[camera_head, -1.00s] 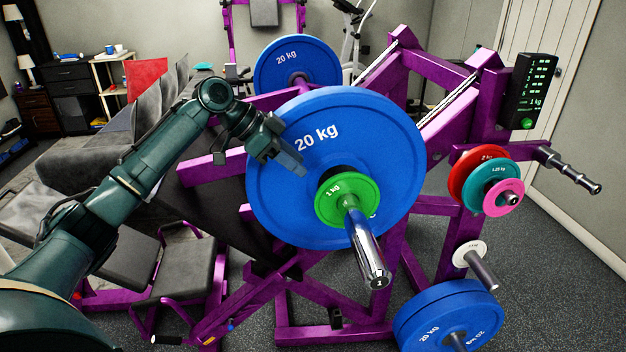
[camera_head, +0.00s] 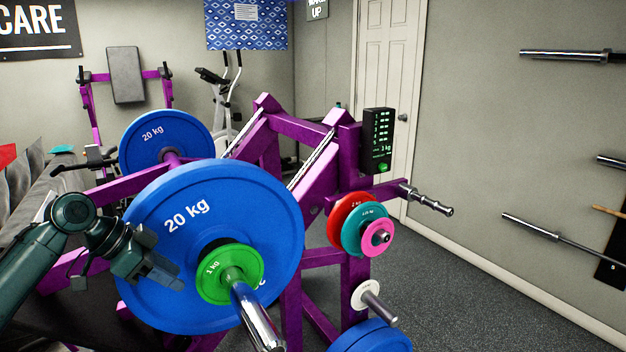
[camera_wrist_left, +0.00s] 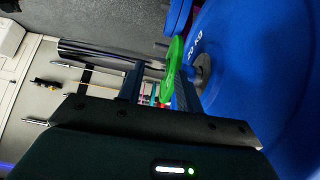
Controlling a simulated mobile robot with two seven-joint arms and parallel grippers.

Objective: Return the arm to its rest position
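My left arm (camera_head: 40,250) comes in from the left in the head view. Its left gripper (camera_head: 172,274) is in front of the left part of a large blue 20 kg plate (camera_head: 180,195), to the left of a small green 1 kg plate (camera_head: 230,275). In the left wrist view the two fingers of the left gripper (camera_wrist_left: 158,92) stand apart with nothing held between them. The green plate (camera_wrist_left: 172,62) shows beyond the fingers, and the blue plate (camera_wrist_left: 245,60) fills the right side. My right gripper is in neither view.
The purple machine (camera_head: 300,128) carries the plates on a protruding metal sleeve (camera_head: 257,318). A red plate (camera_head: 338,218), a teal plate (camera_head: 358,228) and a pink plate (camera_head: 377,238) hang on its right post. Bare floor (camera_head: 450,285) lies to the right.

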